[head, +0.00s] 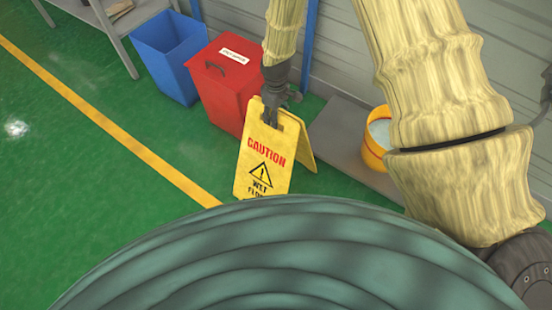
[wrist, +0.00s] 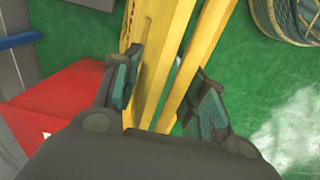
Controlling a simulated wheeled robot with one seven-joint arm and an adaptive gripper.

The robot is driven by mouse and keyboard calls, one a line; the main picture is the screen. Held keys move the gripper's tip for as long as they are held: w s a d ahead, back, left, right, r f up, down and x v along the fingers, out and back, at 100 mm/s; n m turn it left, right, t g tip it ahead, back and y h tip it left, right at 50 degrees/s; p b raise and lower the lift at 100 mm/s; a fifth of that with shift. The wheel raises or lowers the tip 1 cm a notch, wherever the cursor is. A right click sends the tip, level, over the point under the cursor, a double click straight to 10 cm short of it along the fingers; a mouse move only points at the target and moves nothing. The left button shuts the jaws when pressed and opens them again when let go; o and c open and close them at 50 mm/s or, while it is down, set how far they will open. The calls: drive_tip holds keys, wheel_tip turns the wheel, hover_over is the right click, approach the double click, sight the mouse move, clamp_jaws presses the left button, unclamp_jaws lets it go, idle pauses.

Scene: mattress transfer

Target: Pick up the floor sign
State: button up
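The yellow floor sign (head: 262,165) stands upright on the green floor, its two panels spread like an A. Its front panel reads "CAUTION". My gripper (head: 283,108) is at the sign's top edge, pointing down. In the wrist view the yellow panels of the sign (wrist: 157,60) run between the two fingers of my gripper (wrist: 168,70). The fingers are spread apart. The left finger is close against or touching a panel; I cannot tell which. Green floor shows between the right finger and the sign. The sign's bottom is hidden in the head view.
A red bin (head: 222,82) stands close behind the sign, with a blue bin (head: 168,50) to its left. A yellow bucket (head: 376,150) stands right on a low grey platform (head: 340,140). A ribbed dark green round shape fills the lower head view. Floor at left is clear.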

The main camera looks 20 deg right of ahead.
clamp_jaws()
drive_tip(key=shift+r, duration=0.15)
